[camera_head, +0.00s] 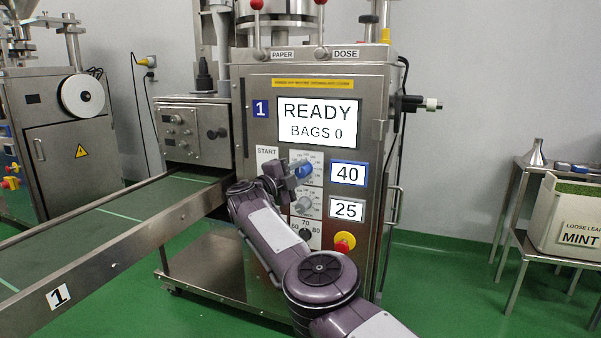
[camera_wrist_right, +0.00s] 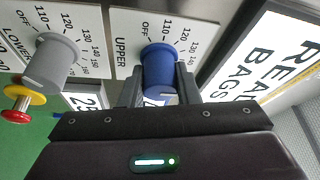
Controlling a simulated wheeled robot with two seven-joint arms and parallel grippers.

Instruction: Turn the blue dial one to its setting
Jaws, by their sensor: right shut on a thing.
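The blue dial (camera_head: 304,170) sits on the upper scale plate of the packing machine, left of a small display (camera_head: 348,174) reading 40. My left gripper is not in view.
A grey dial (camera_head: 305,205) marked LOWER is just below, beside a display (camera_head: 347,209) reading 25. A red and yellow stop button (camera_head: 344,243) is lower down. The big screen (camera_head: 319,121) reads READY, BAGS 0. A conveyor (camera_head: 120,215) runs left.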

